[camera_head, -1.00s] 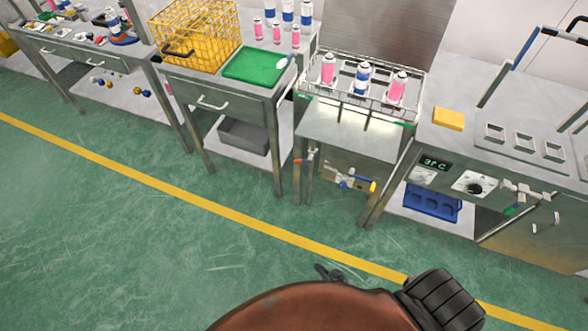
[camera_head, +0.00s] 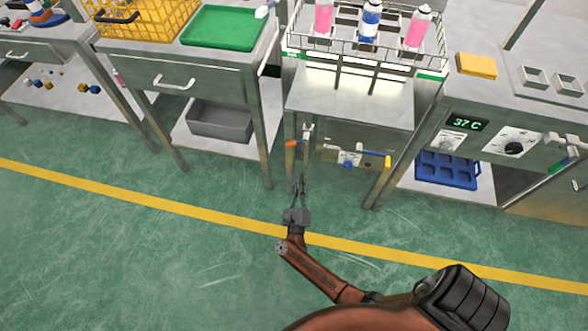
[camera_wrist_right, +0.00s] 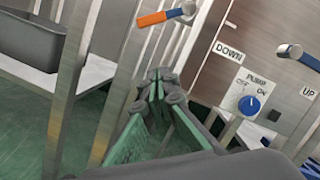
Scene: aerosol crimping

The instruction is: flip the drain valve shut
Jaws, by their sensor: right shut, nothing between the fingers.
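A lever valve with an orange handle (camera_head: 292,143) is on the left front of the steel bath stand; its handle points left, roughly level. I see no label telling whether it is the drain valve. In the right wrist view the orange handle (camera_wrist_right: 155,18) is at the top, above and beyond the fingertips. My right gripper (camera_head: 299,186) is shut and empty, below and in front of this valve, apart from it. In the wrist view its fingertips (camera_wrist_right: 160,80) are close together. My left gripper is not in view.
A pump knob (camera_wrist_right: 249,105) and a blue-tipped lever (camera_head: 374,160) between DOWN and UP labels are right of the valve. Steel legs (camera_head: 262,130) stand left. A rack (camera_head: 432,67) of cans is above. A green-handled valve (camera_head: 558,165) is far right. The floor in front is clear.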

